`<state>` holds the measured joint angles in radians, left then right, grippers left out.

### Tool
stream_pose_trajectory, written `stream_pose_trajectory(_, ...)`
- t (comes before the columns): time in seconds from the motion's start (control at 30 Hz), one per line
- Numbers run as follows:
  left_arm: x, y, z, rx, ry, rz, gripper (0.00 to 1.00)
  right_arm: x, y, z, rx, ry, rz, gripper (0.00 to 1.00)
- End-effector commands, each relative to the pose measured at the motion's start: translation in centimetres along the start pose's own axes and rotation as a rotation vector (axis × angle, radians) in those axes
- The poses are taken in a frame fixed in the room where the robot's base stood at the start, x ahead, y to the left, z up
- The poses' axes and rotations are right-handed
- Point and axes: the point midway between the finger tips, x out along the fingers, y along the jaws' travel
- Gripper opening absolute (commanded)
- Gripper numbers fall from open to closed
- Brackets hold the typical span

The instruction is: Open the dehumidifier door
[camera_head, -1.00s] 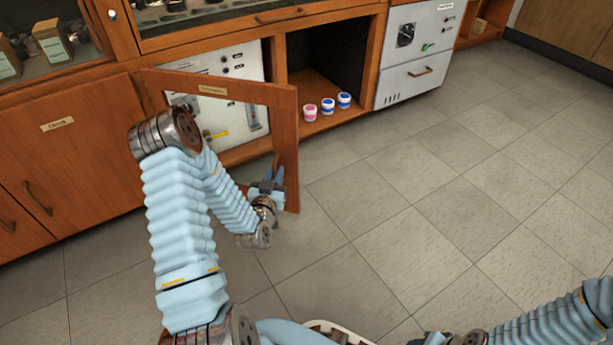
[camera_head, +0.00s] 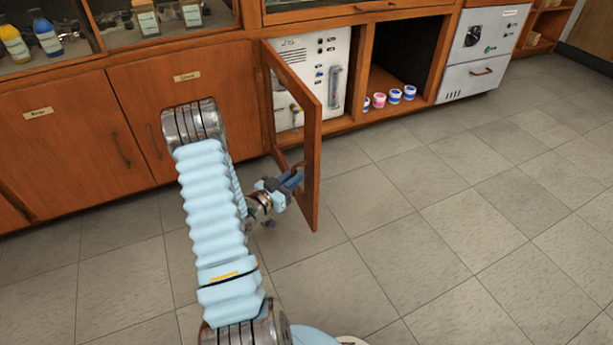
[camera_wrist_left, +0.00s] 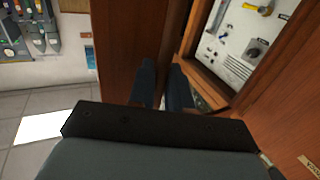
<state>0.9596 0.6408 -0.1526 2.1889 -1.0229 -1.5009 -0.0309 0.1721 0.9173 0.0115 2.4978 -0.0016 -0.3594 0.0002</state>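The dehumidifier door (camera_head: 312,150) is a wooden frame with a window. It stands swung well out from the cabinet, its hinge side at the left of the opening. Behind it is a white instrument panel (camera_head: 325,60), also seen in the left wrist view (camera_wrist_left: 240,40). My left gripper (camera_head: 292,180) is at the lower part of the door, near its free edge. In the left wrist view its two blue fingers (camera_wrist_left: 161,85) stand a little apart against the brown wood. Whether they close on a handle or the door's edge is hidden. My right gripper is out of view.
Closed wooden cabinet doors (camera_head: 60,140) are at the left. An open compartment to the right of the panel holds small jars (camera_head: 395,96). A white unit with a drawer (camera_head: 480,70) is further right. The tiled floor (camera_head: 450,210) is clear.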

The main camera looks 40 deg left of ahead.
Motion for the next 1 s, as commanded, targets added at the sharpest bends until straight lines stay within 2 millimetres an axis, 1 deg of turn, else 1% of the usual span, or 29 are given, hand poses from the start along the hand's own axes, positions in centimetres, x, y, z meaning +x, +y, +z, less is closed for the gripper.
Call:
stream_pose_trajectory(0.1,-1.6,-1.3,0.0,0.001,0.000,-0.003,0.00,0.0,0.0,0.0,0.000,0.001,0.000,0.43)
stream_pose_trajectory(0.2,-2.6,-2.2,0.0,0.001,0.000,-0.003,0.00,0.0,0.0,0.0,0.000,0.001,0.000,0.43)
stream_pose_trajectory(0.33,-3.5,-3.0,0.0,0.001,0.001,-0.003,0.00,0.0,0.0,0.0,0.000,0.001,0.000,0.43)
stream_pose_trajectory(0.5,-4.0,-3.5,0.0,0.001,0.001,-0.004,0.00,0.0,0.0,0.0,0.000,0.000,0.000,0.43)
stream_pose_trajectory(0.87,-4.0,-3.7,-0.1,0.004,0.002,-0.007,0.00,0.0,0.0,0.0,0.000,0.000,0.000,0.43)
stream_pose_trajectory(0.9,-4.0,-3.7,-0.1,0.004,0.002,-0.007,0.23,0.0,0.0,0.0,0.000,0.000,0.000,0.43)
stream_pose_trajectory(0.97,-4.0,-3.7,-0.1,0.004,0.002,-0.006,0.32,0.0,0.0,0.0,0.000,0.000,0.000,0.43)
stream_pose_trajectory(1.0,-4.0,-3.7,-0.1,0.004,0.002,-0.006,0.34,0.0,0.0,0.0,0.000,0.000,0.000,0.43)
